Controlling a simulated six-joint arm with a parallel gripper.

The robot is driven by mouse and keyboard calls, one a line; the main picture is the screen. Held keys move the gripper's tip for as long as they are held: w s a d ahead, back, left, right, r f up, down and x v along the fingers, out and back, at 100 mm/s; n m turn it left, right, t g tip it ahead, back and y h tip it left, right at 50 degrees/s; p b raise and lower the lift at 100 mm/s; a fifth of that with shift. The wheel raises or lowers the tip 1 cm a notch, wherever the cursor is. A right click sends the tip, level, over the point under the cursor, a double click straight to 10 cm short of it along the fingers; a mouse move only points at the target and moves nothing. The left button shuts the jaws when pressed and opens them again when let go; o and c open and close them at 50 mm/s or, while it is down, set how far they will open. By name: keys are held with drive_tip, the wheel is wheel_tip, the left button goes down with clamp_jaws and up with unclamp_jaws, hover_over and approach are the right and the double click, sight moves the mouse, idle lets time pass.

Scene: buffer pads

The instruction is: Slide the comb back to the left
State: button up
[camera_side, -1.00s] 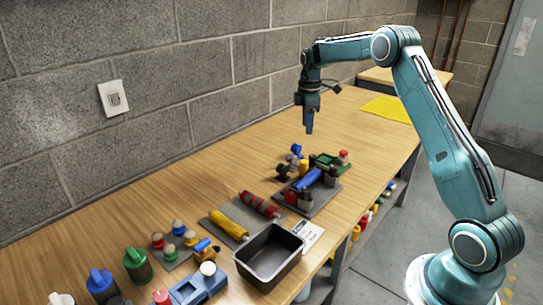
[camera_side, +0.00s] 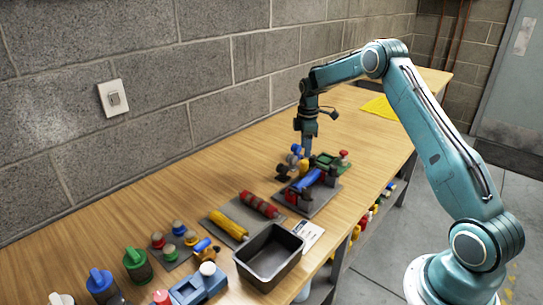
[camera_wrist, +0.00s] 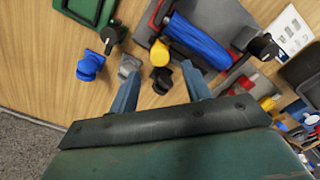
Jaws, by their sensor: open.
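I cannot make out a comb for certain in either view. My gripper (camera_side: 308,152) points down above the far group of parts on the bench. In the wrist view its two blue-grey fingers (camera_wrist: 158,84) are apart. A small black part (camera_wrist: 160,78) and a yellow part (camera_wrist: 160,52) show between and beyond the fingertips. A grey part (camera_wrist: 129,64) shows by the left fingertip, with a blue knob (camera_wrist: 90,66) further left. A blue cylinder (camera_wrist: 197,38) lies on a dark plate (camera_wrist: 232,18) to the right. I see no part held.
A green tray (camera_wrist: 92,10) lies beside the parts. Red and yellow rollers rest on a grey mat, with an empty dark bin (camera_side: 270,266) in front. More coloured knobs stand at the near left. The bench along the wall (camera_side: 150,200) is clear.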

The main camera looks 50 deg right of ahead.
sight(304, 161)
drive_tip(key=shift+f, duration=2.65)
drive_tip(key=shift+c, duration=0.5)
clamp_jaws()
